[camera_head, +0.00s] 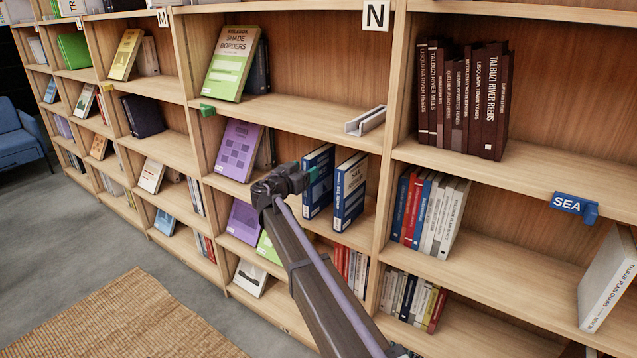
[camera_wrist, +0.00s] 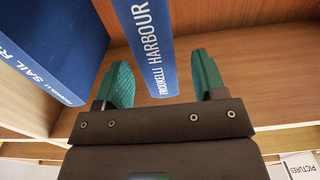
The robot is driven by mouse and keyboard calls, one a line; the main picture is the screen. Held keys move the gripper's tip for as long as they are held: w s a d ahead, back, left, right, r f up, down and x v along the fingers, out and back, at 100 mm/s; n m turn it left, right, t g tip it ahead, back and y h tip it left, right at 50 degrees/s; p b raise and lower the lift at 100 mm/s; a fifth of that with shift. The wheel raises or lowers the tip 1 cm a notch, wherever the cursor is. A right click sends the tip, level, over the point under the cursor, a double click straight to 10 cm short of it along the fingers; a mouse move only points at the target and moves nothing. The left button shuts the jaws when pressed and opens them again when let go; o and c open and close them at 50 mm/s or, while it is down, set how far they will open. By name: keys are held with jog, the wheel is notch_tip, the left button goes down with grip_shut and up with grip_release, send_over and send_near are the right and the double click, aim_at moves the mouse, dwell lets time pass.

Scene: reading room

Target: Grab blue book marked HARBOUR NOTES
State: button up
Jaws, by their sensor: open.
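The blue HARBOUR book (camera_wrist: 152,45) shows its spine in the wrist view, lettered FROOKELLI HARBOUR; the rest of the title is cut off. In the head view it appears to be the left of two upright blue books (camera_head: 323,158), partly hidden by my gripper (camera_head: 309,176). My gripper's green fingers are open in the wrist view (camera_wrist: 161,62), one on each side of the spine's near end, with a visible gap on both sides. I cannot tell how deep the spine sits between them.
A second blue book, marked SAIL (camera_head: 350,192), stands close by; it also shows at left in the wrist view (camera_wrist: 50,45). A purple book (camera_head: 238,150) leans on the same shelf. A wooden divider (camera_head: 386,120) stands to the right.

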aim_at(319, 182)
jog(key=x, duration=0.4)
grip_shut()
dwell(0.4)
